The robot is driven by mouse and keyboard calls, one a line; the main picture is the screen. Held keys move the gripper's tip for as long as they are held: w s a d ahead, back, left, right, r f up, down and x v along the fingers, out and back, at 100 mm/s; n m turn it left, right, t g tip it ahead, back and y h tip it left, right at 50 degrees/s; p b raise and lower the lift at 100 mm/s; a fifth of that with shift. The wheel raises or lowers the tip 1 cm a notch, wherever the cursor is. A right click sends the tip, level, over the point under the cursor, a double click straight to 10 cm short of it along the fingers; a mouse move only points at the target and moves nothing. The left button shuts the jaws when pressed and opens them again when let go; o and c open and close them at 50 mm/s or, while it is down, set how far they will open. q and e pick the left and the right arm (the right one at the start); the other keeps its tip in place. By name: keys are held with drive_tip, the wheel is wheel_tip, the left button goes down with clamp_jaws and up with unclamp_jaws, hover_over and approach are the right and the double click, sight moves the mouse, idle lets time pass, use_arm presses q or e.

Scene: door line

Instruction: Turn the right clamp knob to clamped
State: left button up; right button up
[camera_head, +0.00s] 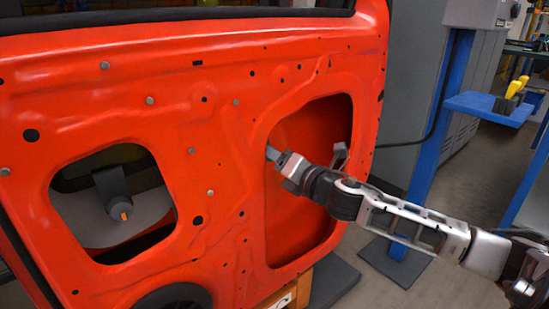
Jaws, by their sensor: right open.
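The orange-red door panel (225,120) fills the left and middle of the head view, with two cut-out openings. My right gripper (282,161) reaches in from the right and is open at the left part of the right opening, with no object visible in it. The right clamp knob cannot be made out; my gripper and wrist cover the middle of that opening. A small grey piece (340,154) shows just above my wrist; I cannot tell what it belongs to. A dark knob with an orange mark (120,208) shows in the left opening. My left gripper is not in view.
A blue post (433,130) with a grey box (480,12) stands right of the door. A blue shelf (490,106) holds yellow-handled items (516,88). The opening's rim surrounds my right gripper.

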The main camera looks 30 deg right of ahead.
drive_tip(key=shift+w, duration=0.45)
drive_tip(key=c, duration=1)
